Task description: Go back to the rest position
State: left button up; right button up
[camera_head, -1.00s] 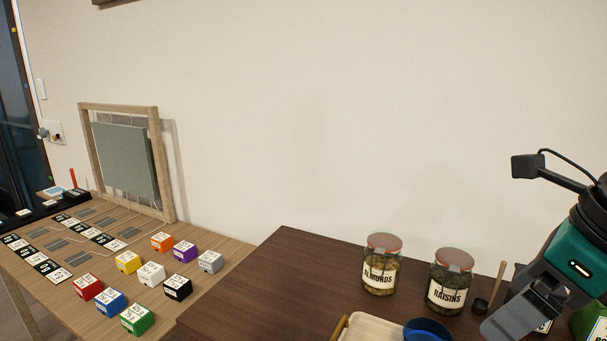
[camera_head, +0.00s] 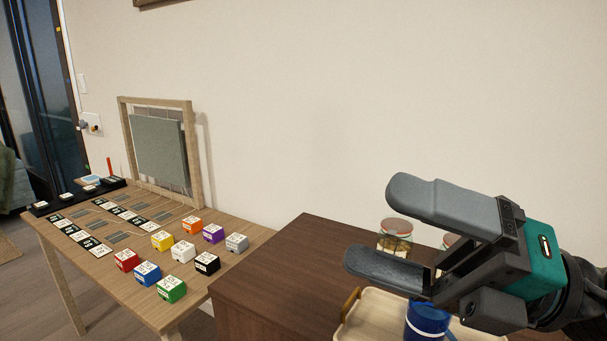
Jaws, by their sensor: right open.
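My right gripper (camera_head: 368,228) reaches in from the right edge, above the dark brown table (camera_head: 280,265). Its two grey fingers are spread apart with nothing between them. The fingers point left, toward the wall. The gripper partly hides two glass jars with reddish lids, the left jar (camera_head: 395,232) and the right jar (camera_head: 449,241). My left gripper is not in the picture.
A light wooden tray (camera_head: 372,318) with a blue cup (camera_head: 427,318) stands below the gripper. A lighter table (camera_head: 110,270) at left holds several coloured blocks (camera_head: 183,251), label cards and a framed grey panel (camera_head: 158,150).

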jog(key=w+d+m+t+h, duration=0.3)
jog(key=w+m+t, duration=0.1)
jog(key=m+t, duration=0.45)
jog(key=w+d+m+t+h, duration=0.3)
jog(key=d+m+t, duration=0.1)
jog(key=m+t, duration=0.5)
jog(key=w+d+f+m+g+h, duration=0.1)
jog(key=d+f+m+g+h, duration=0.25)
jog(key=f+m+h, duration=0.55)
jog(key=w+d+f+m+g+h, duration=0.1)
jog(key=d+f+m+g+h, duration=0.1)
jog(key=d+f+m+h, duration=0.65)
jog(key=s+a+f+m+g+y, duration=0.1)
jog(key=s+a+f+g+y, duration=0.15)
jog(key=s+f+g, duration=0.55)
jog(key=s+a+f+m+g+y, duration=0.1)
jog(key=s+a+f+g, duration=0.3)
jog(key=s+f, duration=0.8)
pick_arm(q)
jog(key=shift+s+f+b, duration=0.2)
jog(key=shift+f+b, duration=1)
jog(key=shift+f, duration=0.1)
pick_arm(e)
jog(key=w+a+f+t+y, duration=0.1)
jog(key=w+a+f+t, duration=0.1)
jog(key=w+f+t, duration=0.4)
jog(key=shift+w+a+f+n+t, duration=0.35)
jog(key=shift+w+f, duration=1.25)
jog(key=shift+f, duration=1.75)
jog(key=shift+d, duration=0.1)
